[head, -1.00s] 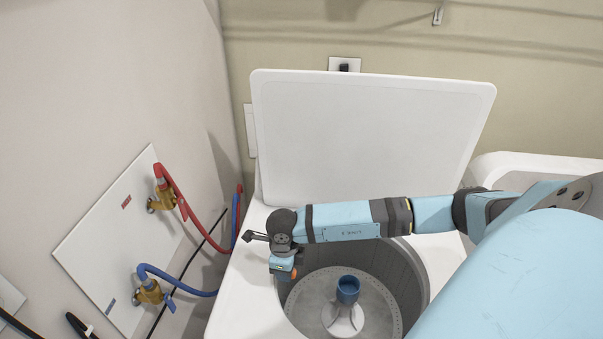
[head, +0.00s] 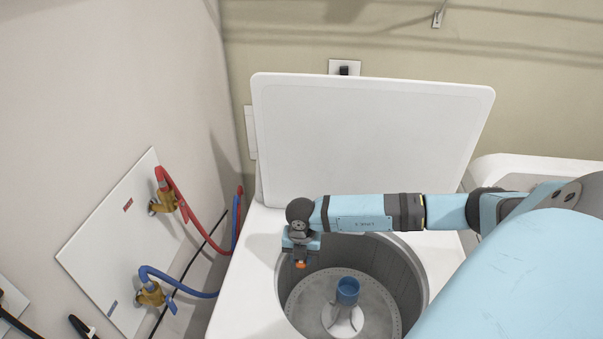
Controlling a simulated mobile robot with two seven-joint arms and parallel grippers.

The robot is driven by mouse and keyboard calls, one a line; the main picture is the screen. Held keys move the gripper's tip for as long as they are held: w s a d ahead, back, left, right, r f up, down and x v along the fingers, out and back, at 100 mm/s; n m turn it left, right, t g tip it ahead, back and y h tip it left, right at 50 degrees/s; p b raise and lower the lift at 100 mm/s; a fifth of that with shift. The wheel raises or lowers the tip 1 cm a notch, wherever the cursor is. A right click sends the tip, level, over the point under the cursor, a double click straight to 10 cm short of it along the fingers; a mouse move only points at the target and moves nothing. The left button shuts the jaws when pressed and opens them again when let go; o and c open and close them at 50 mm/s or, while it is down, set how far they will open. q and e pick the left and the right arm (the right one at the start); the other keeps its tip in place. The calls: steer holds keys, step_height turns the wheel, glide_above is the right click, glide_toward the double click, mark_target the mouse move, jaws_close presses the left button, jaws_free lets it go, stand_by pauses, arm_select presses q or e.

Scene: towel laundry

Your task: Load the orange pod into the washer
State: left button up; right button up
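The washer (head: 246,292) is white and top-loading, with its lid (head: 370,140) raised. Its drum (head: 385,262) is open and has a blue-topped agitator in the middle. My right gripper (head: 301,263) comes in from the right and points down over the drum's back left part. A small bit of the orange pod (head: 301,265) shows at its fingertips. The gripper looks shut on the pod; most of the pod is hidden by the fingers. My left gripper is not in view.
Red and blue hoses (head: 185,291) run from brass valves on the left wall to behind the washer. Another white appliance (head: 535,166) stands to the right. My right arm crosses above the drum's back rim, in front of the raised lid.

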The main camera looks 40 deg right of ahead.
step_height(320, 180, down, 25)
steer(key=b, duration=1.7)
steer(key=shift+f, duration=0.25)
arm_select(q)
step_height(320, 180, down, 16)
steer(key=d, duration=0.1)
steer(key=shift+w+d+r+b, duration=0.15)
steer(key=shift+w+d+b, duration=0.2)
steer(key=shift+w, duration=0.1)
arm_select(e)
steer(key=shift+f, duration=0.3)
steer(key=o, duration=1)
steer(key=shift+c, duration=0.2)
steer(key=shift+r, duration=0.1)
arm_select(q)
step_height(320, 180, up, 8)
steer(key=p, duration=0.9)
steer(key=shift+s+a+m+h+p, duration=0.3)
steer(key=shift+p, duration=0.05)
arm_select(e)
step_height(320, 180, up, 12)
